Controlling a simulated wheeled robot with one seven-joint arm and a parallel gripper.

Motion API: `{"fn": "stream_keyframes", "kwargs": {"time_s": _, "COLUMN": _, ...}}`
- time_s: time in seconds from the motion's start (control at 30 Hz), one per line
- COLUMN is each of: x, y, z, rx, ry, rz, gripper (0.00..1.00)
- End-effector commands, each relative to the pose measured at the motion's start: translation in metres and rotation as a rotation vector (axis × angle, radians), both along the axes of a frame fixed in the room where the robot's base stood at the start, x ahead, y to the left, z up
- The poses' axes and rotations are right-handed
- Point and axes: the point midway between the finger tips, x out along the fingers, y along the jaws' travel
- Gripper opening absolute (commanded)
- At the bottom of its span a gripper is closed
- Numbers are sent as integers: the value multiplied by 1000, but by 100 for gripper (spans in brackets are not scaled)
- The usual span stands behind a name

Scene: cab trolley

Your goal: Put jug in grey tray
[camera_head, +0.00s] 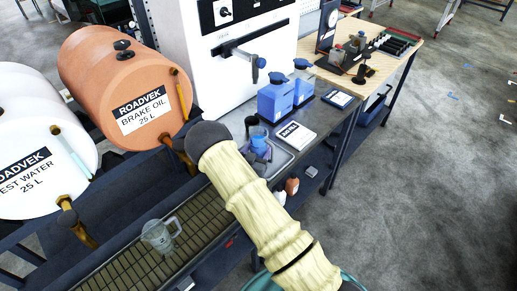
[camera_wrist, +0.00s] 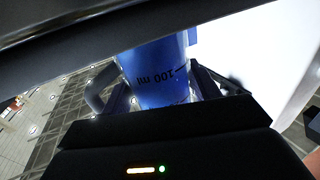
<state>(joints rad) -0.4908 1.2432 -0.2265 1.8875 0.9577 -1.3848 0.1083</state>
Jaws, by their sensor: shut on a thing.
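My gripper (camera_head: 259,150) is shut on a small jug (camera_head: 258,135) of blue liquid, partly hidden by my arm in the head view. In the wrist view the jug (camera_wrist: 155,72) sits between the fingers, with a "100 ml" mark and its handle to the left. The grey tray (camera_head: 279,160) lies on the bench around and below the gripper, partly covered by my arm. I cannot tell whether the jug touches it. A second, clear jug (camera_head: 160,236) stands on the grating at lower left and looks empty.
Blue containers (camera_head: 275,103) and a white labelled box (camera_head: 296,135) stand just behind the tray. An orange brake oil drum (camera_head: 125,85) and a white test water drum (camera_head: 40,140) with taps are at left. The slatted grating (camera_head: 195,225) has free room beside the clear jug.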

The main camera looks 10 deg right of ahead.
Motion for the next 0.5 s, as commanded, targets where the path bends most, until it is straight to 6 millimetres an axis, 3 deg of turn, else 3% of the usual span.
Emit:
{"fn": "stream_keyframes", "kwargs": {"time_s": 0.2, "x": 0, "y": 0, "z": -3, "rx": -1, "ry": -2, "rz": 0, "gripper": 31}}
{"fn": "stream_keyframes", "kwargs": {"time_s": 0.23, "x": 0, "y": 0, "z": -3, "rx": 0, "ry": 0, "rz": 0, "gripper": 65}}
{"fn": "stream_keyframes", "kwargs": {"time_s": 0.3, "x": 0, "y": 0, "z": -2, "rx": -1, "ry": 1, "rz": 0, "gripper": 78}}
{"fn": "stream_keyframes", "kwargs": {"time_s": 0.33, "x": 0, "y": 0, "z": -2, "rx": -1, "ry": 1, "rz": 0, "gripper": 82}}
{"fn": "stream_keyframes", "kwargs": {"time_s": 0.5, "x": 0, "y": 0, "z": -2, "rx": -1, "ry": 1, "rz": 0, "gripper": 82}}
